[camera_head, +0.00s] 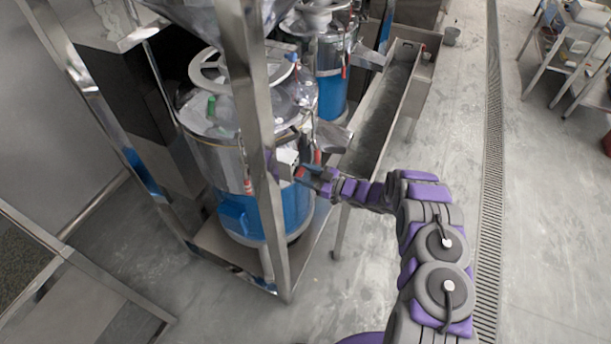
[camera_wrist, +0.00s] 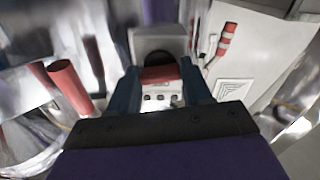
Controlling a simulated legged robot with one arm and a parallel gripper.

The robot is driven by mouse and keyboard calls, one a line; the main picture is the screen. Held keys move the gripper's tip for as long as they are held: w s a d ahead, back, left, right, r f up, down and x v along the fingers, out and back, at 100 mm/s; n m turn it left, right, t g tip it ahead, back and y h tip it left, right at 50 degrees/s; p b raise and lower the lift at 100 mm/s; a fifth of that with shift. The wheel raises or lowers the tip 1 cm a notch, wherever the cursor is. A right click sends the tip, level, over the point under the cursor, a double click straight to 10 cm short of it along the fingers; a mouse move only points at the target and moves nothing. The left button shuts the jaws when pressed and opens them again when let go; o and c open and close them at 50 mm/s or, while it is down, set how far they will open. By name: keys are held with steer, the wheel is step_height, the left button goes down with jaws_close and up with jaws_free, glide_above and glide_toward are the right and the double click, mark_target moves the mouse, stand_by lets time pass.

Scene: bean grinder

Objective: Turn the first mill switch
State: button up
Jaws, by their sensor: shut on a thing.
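The nearer mill (camera_head: 214,150) is a steel drum with a blue lower part, standing behind a steel frame post. A small pale switch box (camera_head: 288,157) is at its right side, partly hidden by the post. My gripper (camera_head: 301,172) reaches it from the right. In the wrist view, my gripper's two dark fingers (camera_wrist: 160,70) stand on both sides of a red switch handle (camera_wrist: 159,76) and are shut on it. The handle lies crosswise on the front of the grey switch box (camera_wrist: 159,42). The exact turn angle of the switch is hard to tell.
A second blue and steel mill (camera_head: 332,85) stands behind, beside a long metal trough (camera_head: 383,105).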

steer(key=shift+f+m, duration=0.1)
steer(key=shift+m, duration=0.9)
steer(key=o, duration=1.1)
steer(key=shift+c, duration=0.2)
steer(key=p+v, duration=0.1)
steer(key=v, duration=1.6)
steer(key=shift+d+p, duration=0.25)
steer(key=shift+p, duration=0.1)
